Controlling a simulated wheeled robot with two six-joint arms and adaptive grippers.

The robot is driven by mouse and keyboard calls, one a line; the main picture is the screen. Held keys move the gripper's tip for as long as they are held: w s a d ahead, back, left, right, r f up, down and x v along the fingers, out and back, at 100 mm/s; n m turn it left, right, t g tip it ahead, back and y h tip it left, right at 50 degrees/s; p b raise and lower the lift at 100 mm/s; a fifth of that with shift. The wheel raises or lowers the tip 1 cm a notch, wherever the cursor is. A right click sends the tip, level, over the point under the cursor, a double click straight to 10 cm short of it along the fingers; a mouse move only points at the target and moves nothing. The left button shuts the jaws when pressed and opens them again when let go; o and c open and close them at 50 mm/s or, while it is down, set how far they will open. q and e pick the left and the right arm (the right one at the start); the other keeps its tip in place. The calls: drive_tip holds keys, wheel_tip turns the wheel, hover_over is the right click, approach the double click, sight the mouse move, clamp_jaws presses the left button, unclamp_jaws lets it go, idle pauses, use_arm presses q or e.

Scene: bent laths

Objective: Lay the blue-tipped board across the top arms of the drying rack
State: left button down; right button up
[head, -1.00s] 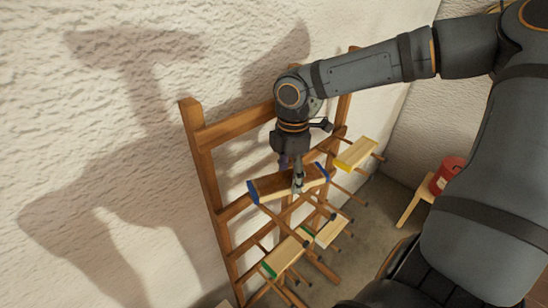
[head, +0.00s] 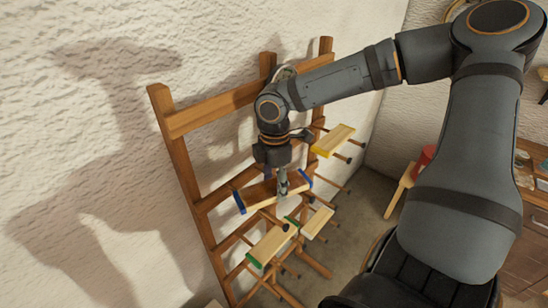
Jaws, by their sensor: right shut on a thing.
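The blue-tipped board (head: 258,197) is brown wood with a blue band at each end. My right gripper (head: 283,191) points down and is shut on it near its middle, a little toward the right end. The drying rack (head: 180,150) is a wooden frame with posts, rails and arms sticking out, standing by the white wall. The board is in front of the rack, among its upper arms. The gripper and the board hide part of the arms there, and I cannot tell whether the board touches them. My left gripper is out of view.
A yellow-ended board (head: 333,141) lies on arms to the right. A green-ended board (head: 270,246) and a pale board (head: 317,223) lie on lower arms.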

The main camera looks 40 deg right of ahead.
drive_tip(key=shift+w, duration=0.25)
drive_tip(key=shift+f, duration=0.6)
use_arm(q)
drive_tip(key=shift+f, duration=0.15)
use_arm(e)
drive_tip(key=o, duration=1.4)
